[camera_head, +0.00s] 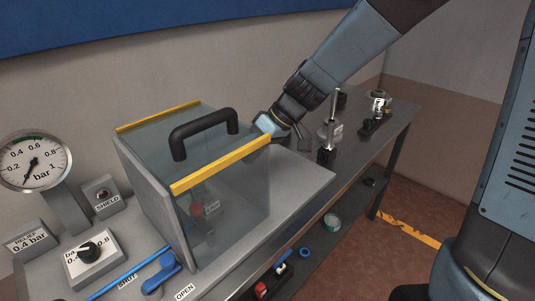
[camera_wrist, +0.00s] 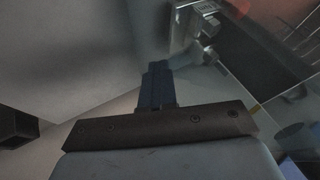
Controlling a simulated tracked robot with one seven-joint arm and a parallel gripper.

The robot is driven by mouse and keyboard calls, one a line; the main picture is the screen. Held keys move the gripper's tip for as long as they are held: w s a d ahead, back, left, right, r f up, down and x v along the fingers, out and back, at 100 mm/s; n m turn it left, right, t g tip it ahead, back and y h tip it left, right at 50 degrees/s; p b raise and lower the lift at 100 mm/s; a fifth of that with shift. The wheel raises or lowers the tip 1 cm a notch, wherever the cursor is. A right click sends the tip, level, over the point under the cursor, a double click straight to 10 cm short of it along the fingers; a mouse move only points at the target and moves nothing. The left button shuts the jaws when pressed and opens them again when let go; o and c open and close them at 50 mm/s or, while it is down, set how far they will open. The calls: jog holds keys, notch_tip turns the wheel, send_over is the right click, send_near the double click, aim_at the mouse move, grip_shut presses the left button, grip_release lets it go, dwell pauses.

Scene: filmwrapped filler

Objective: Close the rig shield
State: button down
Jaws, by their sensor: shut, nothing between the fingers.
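The rig shield (camera_head: 232,225) is a clear, smoky box with yellow edge strips and a black handle (camera_head: 205,125) on top. In the head view its top panel looks level and its front panel reaches down near the bench top; I cannot tell whether it is fully seated. A red part with a label (camera_head: 197,209) shows dimly inside. My gripper (camera_head: 268,124) is at the shield's right end, by the end of the front yellow strip; I cannot tell whether it touches. In the wrist view my fingers (camera_wrist: 157,84) are together, with nothing between them.
A pressure gauge (camera_head: 33,161), a dial box (camera_head: 89,258) and a SHIELD indicator box (camera_head: 102,197) stand at left. A blue valve lever (camera_head: 161,274) lies between SHUT and OPEN labels. Metal fittings (camera_head: 331,128) stand on the bench at right. A lower shelf holds small items.

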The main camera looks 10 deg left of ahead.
jog(key=shift+s+a+f, duration=0.1)
jog(key=shift+s+a, duration=0.05)
jog(key=shift+s, duration=0.3)
jog(key=w+d+r, duration=0.5)
jog(key=d+r, duration=0.3)
jog(key=d, duration=0.1)
jog(key=s+d+r+m+t+h, duration=0.2)
jog(key=s+d+m, duration=0.4)
jog(key=d, duration=0.6)
jog(key=s+d+r+m+t+h, duration=0.3)
jog(key=s+d+m+t+h, duration=0.2)
jog(key=s+d, duration=0.3)
jog(key=shift+d+r+m, duration=0.25)
jog(key=shift+d+m, duration=0.15)
jog(key=shift+d, duration=2)
